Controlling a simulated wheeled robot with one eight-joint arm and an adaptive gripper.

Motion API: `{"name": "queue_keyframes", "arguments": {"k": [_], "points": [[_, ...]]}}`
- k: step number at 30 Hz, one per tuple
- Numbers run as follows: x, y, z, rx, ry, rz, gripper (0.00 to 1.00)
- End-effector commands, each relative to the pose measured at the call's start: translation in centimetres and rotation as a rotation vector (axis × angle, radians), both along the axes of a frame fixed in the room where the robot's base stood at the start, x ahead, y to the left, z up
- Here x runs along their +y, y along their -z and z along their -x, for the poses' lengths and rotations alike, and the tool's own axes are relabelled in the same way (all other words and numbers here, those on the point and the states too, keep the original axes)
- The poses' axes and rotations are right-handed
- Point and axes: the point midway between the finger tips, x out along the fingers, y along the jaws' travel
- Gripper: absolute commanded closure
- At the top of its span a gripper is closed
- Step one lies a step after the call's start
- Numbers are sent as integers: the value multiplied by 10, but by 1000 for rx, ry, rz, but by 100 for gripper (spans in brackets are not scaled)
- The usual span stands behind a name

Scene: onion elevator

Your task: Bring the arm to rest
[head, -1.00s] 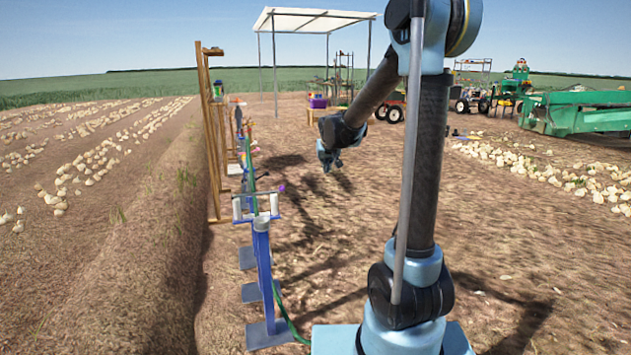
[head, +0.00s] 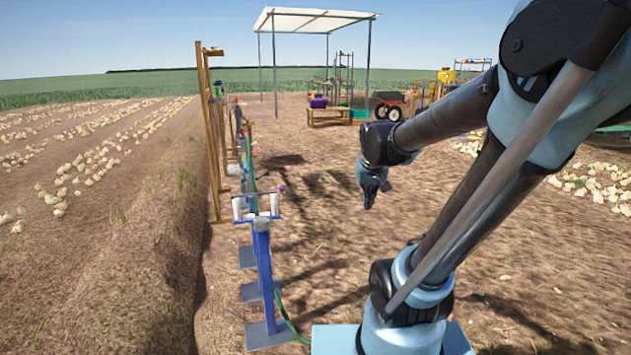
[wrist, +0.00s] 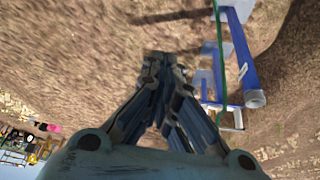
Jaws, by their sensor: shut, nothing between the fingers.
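My gripper (head: 369,200) hangs in the air at the end of my arm, pointing down over bare soil. In the wrist view the gripper's fingers (wrist: 160,65) come together at the tips, with nothing between them. My arm leans to the right in the head view, with the forearm reaching back left to the wrist. The gripper is apart from everything around it.
A row of blue stands (head: 262,270) with white rollers and a green hose is left of my arm. It also shows in the wrist view (wrist: 240,50). Wooden posts (head: 211,140) stand behind. A canopy (head: 312,20) covers a wooden table (head: 328,115). Open soil lies between.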

Motion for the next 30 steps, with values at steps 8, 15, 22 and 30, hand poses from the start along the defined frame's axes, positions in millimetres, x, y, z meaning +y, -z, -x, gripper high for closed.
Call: {"name": "queue_keyframes", "arguments": {"k": [8,15,22,30], "points": [[-17,28,75,81,26,-9,100],[-25,57,135,151,44,-20,100],[-28,81,176,202,53,-33,100],[-29,90,189,222,57,-37,100]]}}
